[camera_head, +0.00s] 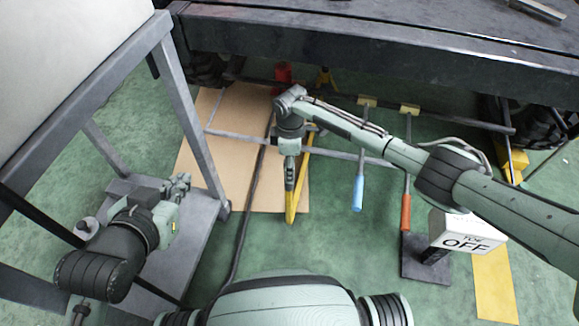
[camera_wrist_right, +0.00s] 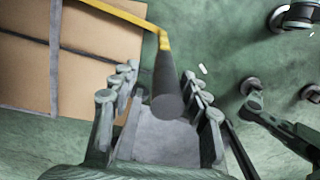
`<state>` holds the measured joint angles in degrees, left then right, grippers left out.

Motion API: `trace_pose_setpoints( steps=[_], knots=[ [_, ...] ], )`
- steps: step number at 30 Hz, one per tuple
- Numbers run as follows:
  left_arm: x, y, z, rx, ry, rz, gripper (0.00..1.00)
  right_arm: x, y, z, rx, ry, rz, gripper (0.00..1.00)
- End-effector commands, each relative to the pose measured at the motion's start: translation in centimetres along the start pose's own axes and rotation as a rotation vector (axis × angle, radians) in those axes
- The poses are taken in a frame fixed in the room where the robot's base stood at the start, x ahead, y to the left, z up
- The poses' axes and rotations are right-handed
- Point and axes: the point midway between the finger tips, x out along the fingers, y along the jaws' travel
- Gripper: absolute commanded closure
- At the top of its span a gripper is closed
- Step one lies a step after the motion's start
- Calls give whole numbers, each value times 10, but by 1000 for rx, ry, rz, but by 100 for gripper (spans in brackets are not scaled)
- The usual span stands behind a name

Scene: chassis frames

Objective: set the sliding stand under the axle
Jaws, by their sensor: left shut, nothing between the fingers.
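A long dark axle bar (camera_head: 440,112) runs under the chassis frame. A yellow bar (camera_head: 302,175) slants down over the cardboard below it. In the right wrist view the bar (camera_wrist_right: 125,12) bends into a dark round grip (camera_wrist_right: 166,85). My right gripper (camera_head: 289,184) points down at this bar. Its fingers (camera_wrist_right: 160,76) are apart, with the grip between them, nearer the right finger; I cannot tell whether they touch it. Small yellow pieces (camera_head: 366,101) sit near the axle; I cannot tell which part is the sliding stand. My left gripper (camera_head: 181,183) is shut and empty at left.
A grey cart (camera_head: 200,225) stands at left, beside my left arm. A blue-handled bar (camera_head: 358,193) and an orange-handled bar (camera_head: 405,212) extend from under the chassis. An OFF sign block (camera_head: 466,235) stands at right. Cardboard (camera_head: 250,190) lies on the green floor.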

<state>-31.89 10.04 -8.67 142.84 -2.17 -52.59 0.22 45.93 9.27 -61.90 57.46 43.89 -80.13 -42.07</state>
Motion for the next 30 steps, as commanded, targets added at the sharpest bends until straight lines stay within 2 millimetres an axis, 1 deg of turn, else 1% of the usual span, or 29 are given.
trace_pose_setpoints(
  steps=[5,8,11,18,21,25,30],
  knots=[
    [0,0,0,1,-1,0,100,0,-2,-1,-1,0,-3,54],
    [0,0,0,1,-1,0,100,-8,-2,-1,-2,1,-3,54],
    [0,0,0,1,-1,0,100,-23,-1,-1,-2,2,-2,54],
    [0,0,0,1,-1,0,100,-75,0,0,-1,1,0,54],
    [0,0,0,1,-1,0,100,-93,0,0,-1,1,1,54],
    [0,0,0,1,-1,0,100,-110,0,-1,0,1,0,54],
    [0,0,0,0,-1,0,100,-119,0,0,0,1,-2,54]
  ],
)
